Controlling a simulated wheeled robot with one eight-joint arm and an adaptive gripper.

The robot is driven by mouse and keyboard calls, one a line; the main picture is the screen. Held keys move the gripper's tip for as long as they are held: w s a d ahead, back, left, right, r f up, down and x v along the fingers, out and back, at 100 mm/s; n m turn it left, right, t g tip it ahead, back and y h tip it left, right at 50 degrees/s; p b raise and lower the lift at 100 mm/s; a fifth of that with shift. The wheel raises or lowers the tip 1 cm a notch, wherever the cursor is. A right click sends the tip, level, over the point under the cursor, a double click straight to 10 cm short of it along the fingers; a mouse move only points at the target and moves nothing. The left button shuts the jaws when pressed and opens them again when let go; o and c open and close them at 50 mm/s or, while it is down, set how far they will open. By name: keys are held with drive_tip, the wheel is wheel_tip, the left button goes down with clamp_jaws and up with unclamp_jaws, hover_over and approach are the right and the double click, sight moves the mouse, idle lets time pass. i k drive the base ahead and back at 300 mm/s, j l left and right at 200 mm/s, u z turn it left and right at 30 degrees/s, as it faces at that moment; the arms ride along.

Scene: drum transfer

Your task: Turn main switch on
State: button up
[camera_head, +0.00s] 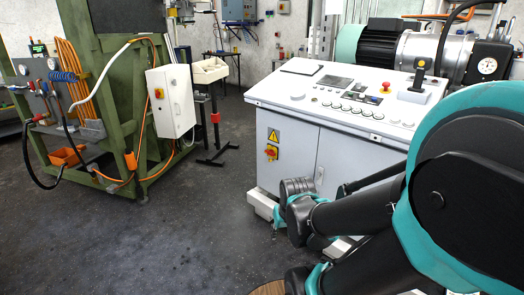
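A red and yellow rotary switch (271,152) sits on the left part of the front of the white control cabinet (291,150), below a yellow warning triangle. It looks like the main switch; its exact knob position is too small to tell. Another red and yellow knob (158,93) is on the white box (171,102) mounted on the green frame at left. My dark and teal arm fills the lower right, in front of the cabinet's right side. I cannot make out my gripper's fingers, and nothing of mine touches the switch.
The cabinet's sloped top carries buttons, gauges and a red emergency stop (386,86). A green steel frame (125,90) with hoses stands at left. A motor (384,42) stands behind the cabinet. The dark floor (190,220) between frame and cabinet is clear.

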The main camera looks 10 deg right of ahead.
sight(271, 152)
drive_tip(key=i+j+z, duration=0.1)
drive_tip(key=i+z, duration=0.2)
drive_tip(key=i+j+u, duration=0.1)
drive_tip(key=i+j, duration=0.25)
drive_tip(key=i, duration=0.15)
drive_tip(key=i+j+u, duration=0.15)
drive_tip(key=i+j, duration=0.2)
drive_tip(key=i, duration=0.15)
